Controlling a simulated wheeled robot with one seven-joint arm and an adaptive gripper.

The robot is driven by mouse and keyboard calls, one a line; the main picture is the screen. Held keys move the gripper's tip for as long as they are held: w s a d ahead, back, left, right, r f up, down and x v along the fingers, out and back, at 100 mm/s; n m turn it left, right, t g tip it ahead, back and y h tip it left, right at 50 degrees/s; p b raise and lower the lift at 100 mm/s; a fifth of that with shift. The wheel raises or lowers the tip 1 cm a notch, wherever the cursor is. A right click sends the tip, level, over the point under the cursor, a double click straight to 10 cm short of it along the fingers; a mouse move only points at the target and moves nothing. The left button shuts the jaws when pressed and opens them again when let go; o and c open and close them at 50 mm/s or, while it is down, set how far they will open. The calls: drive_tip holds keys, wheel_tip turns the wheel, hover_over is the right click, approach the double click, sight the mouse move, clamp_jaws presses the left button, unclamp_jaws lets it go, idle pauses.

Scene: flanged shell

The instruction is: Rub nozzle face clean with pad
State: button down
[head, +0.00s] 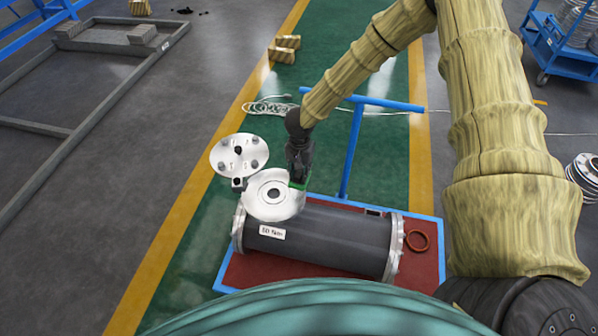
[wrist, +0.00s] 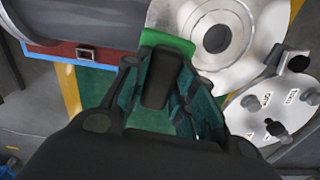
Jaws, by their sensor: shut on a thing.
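The nozzle face (head: 258,204) is a pale metal disc with a dark central hole, at the upper left end of the dark grey shell (head: 330,240). It also shows in the wrist view (wrist: 238,22). My gripper (head: 298,178) is shut on a green pad (head: 297,186) at the disc's right edge. In the wrist view the pad (wrist: 170,42) sticks out past my fingers (wrist: 160,85) and overlaps the disc's left edge. I cannot tell whether the pad touches the face.
A round cover with bolts (head: 225,153) stands beside the nozzle, close to my gripper. The shell lies on a red-topped, blue-edged stand (head: 270,275) with a brown ring (head: 417,240). A blue T-shaped bar (head: 353,150) rises behind. Green floor beyond is mostly free.

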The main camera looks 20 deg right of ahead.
sight(300, 172)
drive_tip(key=shift+s+r+p, duration=0.1)
drive_tip(key=shift+r+p, duration=1.05)
drive_tip(key=shift+r, duration=0.35)
